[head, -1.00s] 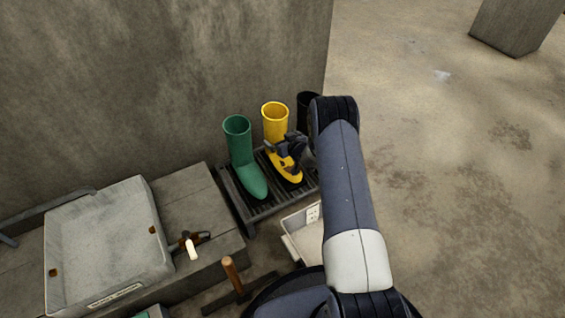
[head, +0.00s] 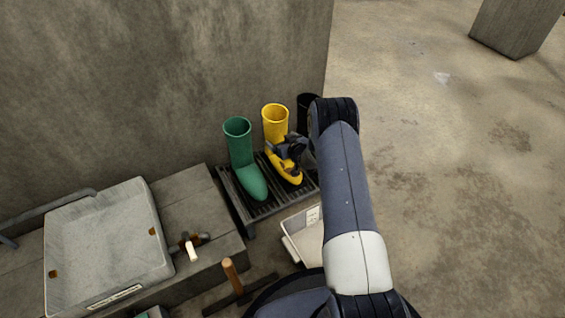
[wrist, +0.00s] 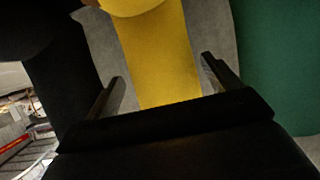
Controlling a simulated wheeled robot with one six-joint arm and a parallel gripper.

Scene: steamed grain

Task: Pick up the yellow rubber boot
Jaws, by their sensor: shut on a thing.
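The yellow rubber boot (head: 275,122) stands upright on a dark slatted rack, its toe toward the camera. My gripper (head: 284,149) is at the front of its shaft, above the foot, and hides part of it. In the wrist view the yellow boot (wrist: 165,60) lies between the two fingers of my gripper (wrist: 165,86), which is shut on it. The green boot (head: 241,150) stands just left of it; it also shows at the right of the wrist view (wrist: 278,65).
The slatted rack (head: 246,208) stands by the concrete wall. A black boot (head: 306,108) is at right, partly hidden by my arm. A white bin (head: 292,248), a wooden-handled tool (head: 230,272) and a bench with a grey lidded box (head: 105,240) are nearer. Open floor lies at right.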

